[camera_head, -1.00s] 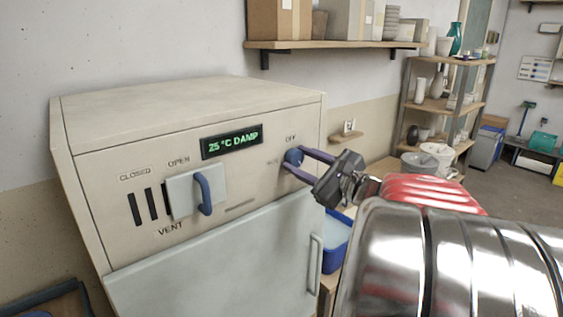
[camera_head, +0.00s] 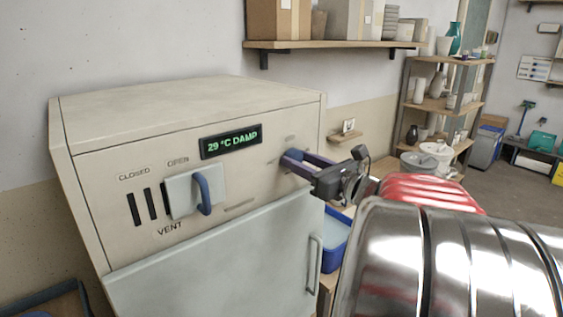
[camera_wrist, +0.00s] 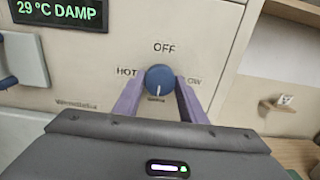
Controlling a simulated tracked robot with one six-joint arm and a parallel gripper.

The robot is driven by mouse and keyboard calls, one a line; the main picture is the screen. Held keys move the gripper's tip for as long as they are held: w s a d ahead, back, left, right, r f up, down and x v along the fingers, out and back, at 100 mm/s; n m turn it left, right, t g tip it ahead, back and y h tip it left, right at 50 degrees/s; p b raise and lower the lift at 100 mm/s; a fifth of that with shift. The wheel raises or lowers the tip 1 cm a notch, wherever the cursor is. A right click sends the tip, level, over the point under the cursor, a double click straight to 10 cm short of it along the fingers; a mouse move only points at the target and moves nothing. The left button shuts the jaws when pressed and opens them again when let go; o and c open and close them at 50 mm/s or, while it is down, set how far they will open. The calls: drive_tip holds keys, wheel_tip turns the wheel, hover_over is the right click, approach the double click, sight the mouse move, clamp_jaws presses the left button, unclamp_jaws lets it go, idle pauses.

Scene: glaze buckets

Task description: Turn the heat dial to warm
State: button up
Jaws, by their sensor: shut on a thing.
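The heat dial (camera_wrist: 160,77) is a round blue knob on the cabinet's pale front panel. In the wrist view, OFF is above it, HOT at its left and a partly hidden "OW" at its right. A small label below it is too blurred to read surely. A pale pointer mark on the dial points down towards that label. My gripper (camera_wrist: 158,84) is shut on the dial, one purple finger on each side. In the head view my gripper (camera_head: 290,159) largely hides the dial. The display (camera_head: 231,142) reads 29 °C DAMP.
A vent slider with a blue handle (camera_head: 204,194) sits left of the dial, beside dark slots. The cabinet door (camera_head: 220,262) below is shut. A blue bin (camera_head: 335,240) stands right of the cabinet. A wall shelf (camera_head: 335,44) holds boxes above.

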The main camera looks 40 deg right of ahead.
drive_tip(key=shift+f, duration=0.35)
drive_tip(key=o, duration=1.1)
drive_tip(key=shift+r, duration=0.2)
drive_tip(key=shift+c, duration=0.2)
drive_tip(key=s, duration=1.3)
drive_tip(key=shift+s+d, duration=0.2)
drive_tip(key=shift+s, duration=0.2)
